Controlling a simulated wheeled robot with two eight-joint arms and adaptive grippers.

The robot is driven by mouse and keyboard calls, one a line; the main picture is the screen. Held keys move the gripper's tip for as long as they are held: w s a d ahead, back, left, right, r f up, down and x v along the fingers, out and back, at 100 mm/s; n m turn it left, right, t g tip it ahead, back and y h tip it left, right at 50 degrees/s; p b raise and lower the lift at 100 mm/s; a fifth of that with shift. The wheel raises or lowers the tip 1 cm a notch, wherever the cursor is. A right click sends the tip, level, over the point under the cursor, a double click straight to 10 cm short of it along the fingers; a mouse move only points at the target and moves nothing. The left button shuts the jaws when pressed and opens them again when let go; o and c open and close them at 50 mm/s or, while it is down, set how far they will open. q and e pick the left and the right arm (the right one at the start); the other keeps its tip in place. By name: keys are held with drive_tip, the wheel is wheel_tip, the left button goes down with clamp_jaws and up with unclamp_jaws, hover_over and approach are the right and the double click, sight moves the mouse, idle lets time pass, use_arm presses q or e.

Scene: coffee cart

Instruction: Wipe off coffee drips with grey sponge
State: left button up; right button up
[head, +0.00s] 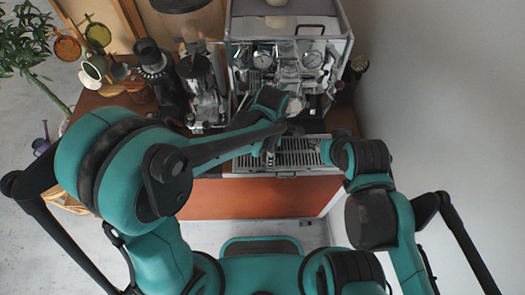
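The coffee machine (290,38) stands at the back centre, chrome with gauges on its front. Its slatted metal drip tray (300,157) lies in front of it, near the cart's front edge. My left gripper (268,154) reaches down at the left part of the tray, mostly hidden under my own wrist and forearm. My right arm's end is at the tray's right edge, and its gripper (321,149) is largely hidden by my arm. I cannot make out the grey sponge or any coffee drips. Whether either gripper holds something is too small to tell.
Coffee grinders (203,88) stand left of the machine. A dark bottle (353,72) stands close at its right side. A plain wall (440,90) bounds the right side.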

sight(279, 156)
use_arm(q)
drive_tip(key=shift+s+d, duration=0.1)
drive_tip(key=shift+d, duration=1.8)
drive_tip(key=shift+d+r, duration=0.15)
drive_tip(key=shift+d, duration=0.25)
drive_tip(key=shift+a+r, duration=0.1)
drive_tip(key=shift+a, duration=0.55)
drive_tip(key=shift+w+a, duration=0.15)
drive_tip(key=shift+a, duration=0.65)
drive_tip(key=shift+w+a, duration=0.1)
drive_tip(key=shift+a, duration=0.65)
drive_tip(key=shift+s+a, duration=0.1)
drive_tip(key=shift+a, duration=1.7)
drive_tip(key=shift+r+p, duration=1.95)
drive_tip(key=shift+r, duration=1.1)
